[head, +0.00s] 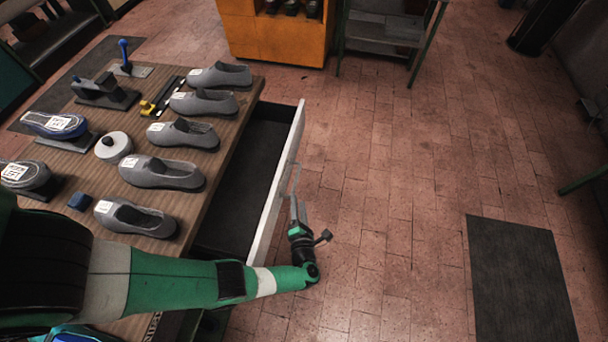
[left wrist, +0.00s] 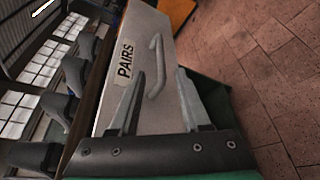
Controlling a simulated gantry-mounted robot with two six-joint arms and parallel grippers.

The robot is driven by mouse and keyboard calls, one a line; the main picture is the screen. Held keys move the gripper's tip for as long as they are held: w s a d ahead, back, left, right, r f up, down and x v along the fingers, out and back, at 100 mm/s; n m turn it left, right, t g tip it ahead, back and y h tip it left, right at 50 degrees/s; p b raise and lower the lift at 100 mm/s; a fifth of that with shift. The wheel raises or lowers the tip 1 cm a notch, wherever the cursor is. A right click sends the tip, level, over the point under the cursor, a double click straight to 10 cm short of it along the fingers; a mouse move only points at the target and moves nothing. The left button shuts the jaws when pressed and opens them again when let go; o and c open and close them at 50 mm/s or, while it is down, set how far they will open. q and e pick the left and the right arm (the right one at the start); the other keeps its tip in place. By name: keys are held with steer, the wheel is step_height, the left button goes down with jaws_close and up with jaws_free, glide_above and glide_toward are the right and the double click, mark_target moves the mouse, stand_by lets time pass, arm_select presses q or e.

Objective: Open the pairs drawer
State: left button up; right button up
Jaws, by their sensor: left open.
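The pairs drawer (head: 284,185) stands pulled out from the right side of the wooden bench, with its dark inside showing and empty where I can see it. In the left wrist view its pale front (left wrist: 165,30) carries a PAIRS label (left wrist: 125,62) and a bar handle (left wrist: 156,66). My left gripper (head: 296,205) is at the outer side of the drawer front. In the left wrist view the left gripper (left wrist: 159,85) is open, its fingertips close to the handle; I cannot tell whether they touch it. My right gripper is not in view.
Several grey shoes (head: 165,172) stand along the bench top (head: 235,120), near the drawer. An orange cabinet (head: 275,38) and a metal stand (head: 385,30) are at the back. A dark mat (head: 515,275) lies at right. The tiled floor (head: 400,170) beside the drawer is clear.

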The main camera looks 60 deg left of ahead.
mark_target(296, 178)
arm_select(q)
steer(key=b+x, duration=0.4)
steer(key=x, duration=0.7)
steer(key=shift+f, duration=0.2)
steer(key=shift+w+a, duration=0.1)
steer(key=shift+a, duration=0.2)
jaws_close()
steer(key=shift+r, duration=0.1)
stand_by(0.6)
